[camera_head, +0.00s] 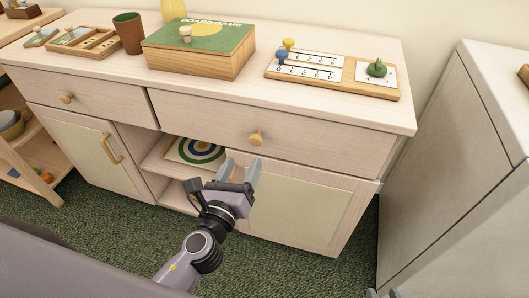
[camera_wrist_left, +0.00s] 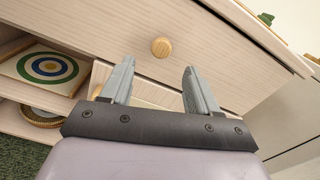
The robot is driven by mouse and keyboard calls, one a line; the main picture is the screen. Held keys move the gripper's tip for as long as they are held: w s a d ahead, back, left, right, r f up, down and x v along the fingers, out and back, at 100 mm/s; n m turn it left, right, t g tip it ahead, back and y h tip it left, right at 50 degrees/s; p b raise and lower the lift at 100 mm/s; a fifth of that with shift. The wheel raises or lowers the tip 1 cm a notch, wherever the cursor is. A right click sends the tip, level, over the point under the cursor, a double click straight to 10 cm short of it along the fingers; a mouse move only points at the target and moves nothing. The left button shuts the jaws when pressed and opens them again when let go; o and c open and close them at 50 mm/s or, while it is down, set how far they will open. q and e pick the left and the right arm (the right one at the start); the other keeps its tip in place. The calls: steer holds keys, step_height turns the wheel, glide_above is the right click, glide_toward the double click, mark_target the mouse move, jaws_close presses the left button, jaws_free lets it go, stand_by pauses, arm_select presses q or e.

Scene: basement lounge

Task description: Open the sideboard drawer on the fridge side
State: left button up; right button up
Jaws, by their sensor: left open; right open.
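The wooden sideboard (camera_head: 140,133) has two top drawers. The right drawer (camera_head: 320,146), on the side of the grey fridge (camera_head: 450,170), looks shut and has a round wooden knob (camera_head: 256,138). My left gripper (camera_head: 240,168) is open and empty, just below this knob in the head view. In the left wrist view, the knob (camera_wrist_left: 161,47) shows just beyond and between the fingertips (camera_wrist_left: 159,68), apart from them. My right gripper (camera_head: 382,293) barely shows at the bottom edge, low in front of the fridge; only its tips are visible, open.
On the sideboard top are a board game box (camera_head: 195,68), a brown cup (camera_head: 128,33), a wooden tray (camera_head: 85,43) and a peg board (camera_head: 335,85). The left drawer (camera_head: 90,98) has its own knob. A target board (camera_head: 195,151) lies in the open shelf below.

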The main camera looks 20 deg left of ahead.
mark_target(254, 141)
arm_select(q)
steer(key=shift+w+d, duration=0.2)
steer(key=shift+w, duration=3.45)
steer(key=shift+s, duration=0.1)
jaws_close()
